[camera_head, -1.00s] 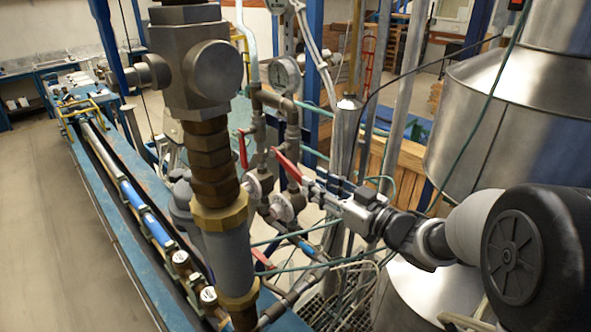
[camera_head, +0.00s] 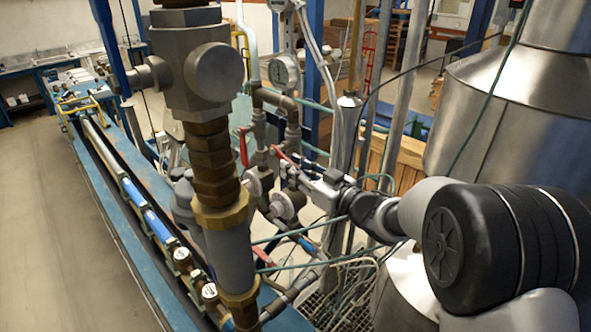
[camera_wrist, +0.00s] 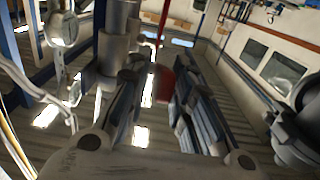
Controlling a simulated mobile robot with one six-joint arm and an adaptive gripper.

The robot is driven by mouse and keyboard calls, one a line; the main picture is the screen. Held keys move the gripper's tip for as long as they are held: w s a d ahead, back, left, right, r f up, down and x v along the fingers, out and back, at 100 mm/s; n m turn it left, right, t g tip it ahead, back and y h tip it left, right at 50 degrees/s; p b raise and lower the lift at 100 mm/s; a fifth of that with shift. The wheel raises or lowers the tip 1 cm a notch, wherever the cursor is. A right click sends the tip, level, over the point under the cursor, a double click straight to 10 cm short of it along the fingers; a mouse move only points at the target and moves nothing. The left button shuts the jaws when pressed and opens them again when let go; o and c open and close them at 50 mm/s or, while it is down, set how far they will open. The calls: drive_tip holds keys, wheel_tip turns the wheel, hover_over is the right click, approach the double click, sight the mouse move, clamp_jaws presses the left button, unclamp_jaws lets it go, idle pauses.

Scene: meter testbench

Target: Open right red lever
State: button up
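The right red lever (camera_head: 283,157) slants down to the right on a vertical pipe in the middle of the head view. My gripper (camera_head: 296,168) is at its lower right end and hides part of it. In the wrist view, my gripper (camera_wrist: 160,82) has its two fingers apart, with the blurred red lever (camera_wrist: 164,84) between them, nearer the right finger. A gap shows beside the left finger. I cannot tell whether the right finger touches it.
The thick vertical pipe (camera_head: 211,170) stands in front, left of the levers. A pressure gauge (camera_head: 284,71) sits above them. A large metal tank (camera_head: 500,120) stands at the right, close to my arm. Thin green pipes (camera_head: 310,228) and cables run below.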

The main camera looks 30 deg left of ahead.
clamp_jaws()
idle(0.5)
